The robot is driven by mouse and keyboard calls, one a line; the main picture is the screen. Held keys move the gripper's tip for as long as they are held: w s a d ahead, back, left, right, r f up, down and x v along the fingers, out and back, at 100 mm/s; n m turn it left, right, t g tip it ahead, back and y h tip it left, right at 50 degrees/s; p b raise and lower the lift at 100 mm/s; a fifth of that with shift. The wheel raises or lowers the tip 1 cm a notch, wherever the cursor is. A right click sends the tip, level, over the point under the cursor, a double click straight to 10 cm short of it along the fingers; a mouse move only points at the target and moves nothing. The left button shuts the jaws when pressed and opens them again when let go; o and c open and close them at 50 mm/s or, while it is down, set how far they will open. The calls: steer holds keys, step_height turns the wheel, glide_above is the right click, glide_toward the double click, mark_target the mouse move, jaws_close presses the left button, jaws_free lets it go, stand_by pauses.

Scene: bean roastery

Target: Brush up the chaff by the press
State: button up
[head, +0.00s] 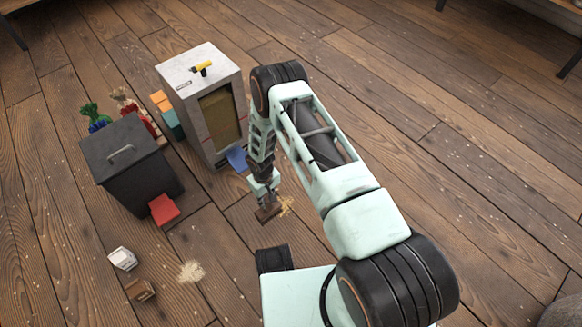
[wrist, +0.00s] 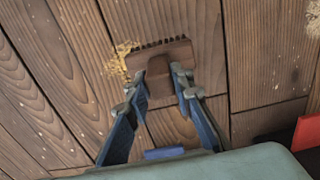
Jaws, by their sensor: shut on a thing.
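My gripper (head: 266,200) is shut on a brown wooden brush (head: 267,215), held low at the floor. In the wrist view the brush (wrist: 168,58) sits between the fingertips (wrist: 162,90), its dark bristles pointing away from me. Golden chaff (head: 286,205) lies loose on the boards right beside the brush; in the wrist view the chaff (wrist: 120,58) is at its left end. I cannot tell whether the bristles touch the floor. The press (head: 206,98), a tall grey cabinet with a tan front panel, stands behind, with a blue flap or pan (head: 237,158) at its foot.
A dark lidded bin (head: 125,160) with a red piece (head: 164,208) at its foot stands left. A paler heap (head: 191,271), a white block (head: 122,258) and a brown block (head: 141,290) lie front left. The right floor is clear.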

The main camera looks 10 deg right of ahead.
steer(key=shift+r+p, duration=0.6)
steer(key=shift+r, duration=1.1)
